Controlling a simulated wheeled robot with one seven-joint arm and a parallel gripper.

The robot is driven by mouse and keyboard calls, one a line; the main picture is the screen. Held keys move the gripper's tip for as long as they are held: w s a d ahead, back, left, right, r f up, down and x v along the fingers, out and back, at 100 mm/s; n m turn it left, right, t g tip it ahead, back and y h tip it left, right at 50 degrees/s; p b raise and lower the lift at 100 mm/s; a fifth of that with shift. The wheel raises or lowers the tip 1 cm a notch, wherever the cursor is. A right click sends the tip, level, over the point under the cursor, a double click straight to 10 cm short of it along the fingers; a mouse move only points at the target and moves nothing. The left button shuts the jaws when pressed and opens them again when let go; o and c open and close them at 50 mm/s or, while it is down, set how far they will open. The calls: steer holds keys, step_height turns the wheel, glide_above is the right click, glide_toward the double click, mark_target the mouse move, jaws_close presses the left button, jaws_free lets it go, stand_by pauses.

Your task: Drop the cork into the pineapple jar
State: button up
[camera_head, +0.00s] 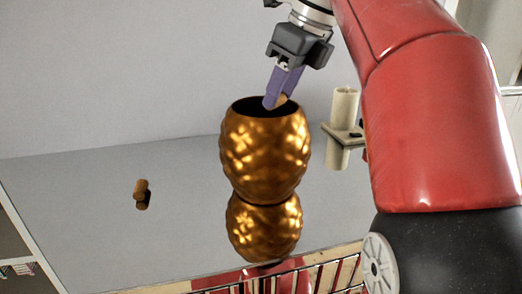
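The pineapple jar (264,152) is a shiny bronze vessel with a bumpy skin and a dark open mouth, standing upright on the glossy grey surface. My gripper (276,99) has purple fingers and points down over the jar's mouth.
A pale candle (345,104) in a holder (343,133) stands right of the jar, close to my red arm. The glossy surface (95,190) mirrors the things on it and is clear between the left cork and the jar.

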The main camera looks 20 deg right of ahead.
steer(key=o, duration=0.4)
steer(key=shift+o, duration=0.2)
steer(key=shift+r, duration=0.1)
